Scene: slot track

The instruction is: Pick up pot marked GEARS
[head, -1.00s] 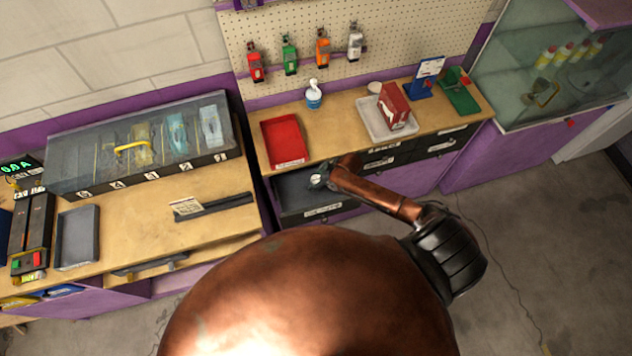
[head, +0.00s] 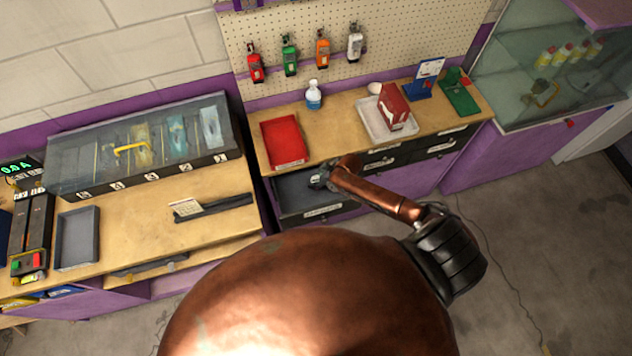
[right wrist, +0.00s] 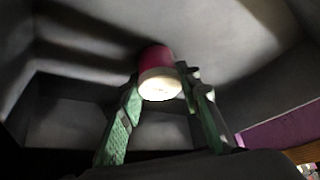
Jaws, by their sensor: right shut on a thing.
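A small pot (right wrist: 158,72) with a crimson body and a pale, round end shows in the right wrist view, inside the grey open drawer (head: 290,190). Any marking on it is too small to read. My right gripper (right wrist: 163,88) has its green fingers on either side of the pot and is shut on it. In the head view my right gripper (head: 320,179) is down in the drawer below the bench, and the pot cannot be made out there. My left gripper is not in view.
On the bench above the drawer are a red tray (head: 284,141), a spray bottle (head: 313,97) and a pale tray (head: 371,121) with a red and white box (head: 393,107). The benchtop (head: 345,140) between the trays is bare. Other drawers (head: 440,146) at the right are closed.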

